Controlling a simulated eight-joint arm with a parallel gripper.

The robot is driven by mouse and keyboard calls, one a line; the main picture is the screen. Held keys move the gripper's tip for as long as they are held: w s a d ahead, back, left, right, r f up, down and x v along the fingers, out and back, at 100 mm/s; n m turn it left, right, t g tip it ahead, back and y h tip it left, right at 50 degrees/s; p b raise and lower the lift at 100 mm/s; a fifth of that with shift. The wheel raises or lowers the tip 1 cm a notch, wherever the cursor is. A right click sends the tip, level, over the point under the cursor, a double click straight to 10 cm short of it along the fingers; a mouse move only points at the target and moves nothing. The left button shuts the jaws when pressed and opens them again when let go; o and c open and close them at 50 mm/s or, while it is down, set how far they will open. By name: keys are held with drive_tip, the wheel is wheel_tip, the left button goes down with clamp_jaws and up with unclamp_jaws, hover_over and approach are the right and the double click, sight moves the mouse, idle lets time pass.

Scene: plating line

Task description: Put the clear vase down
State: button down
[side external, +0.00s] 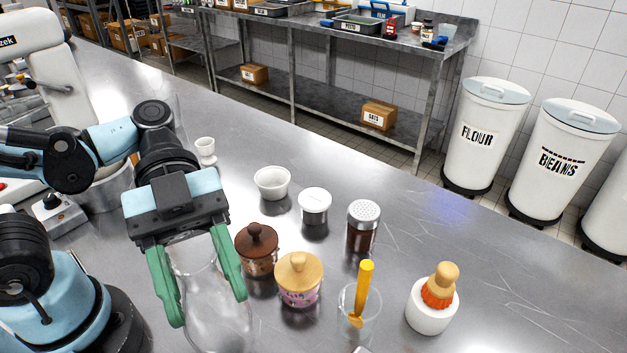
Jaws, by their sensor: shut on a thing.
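The clear vase (215,315) is a transparent glass vessel at the lower middle-left in the side external view. My gripper (208,308) comes down over it, its two green fingers on either side of its upper part, and is shut on it. The vase stands about upright. Its rim lies partly behind my gripper's body. I cannot tell whether its base touches the metal counter (520,290).
Close to the right of the vase are a brown lidded jar (257,250) and a pink-patterned jar (299,280). A glass with a yellow utensil (362,290), a shaker (362,228), a white bowl (272,183) and a brush in a white holder (433,305) stand beyond. The right counter is clear.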

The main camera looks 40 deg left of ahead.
sight(221, 330)
drive_tip(key=shift+f, duration=3.15)
drive_tip(key=shift+c, duration=1.8)
unclamp_jaws()
drive_tip(key=shift+a, duration=0.1)
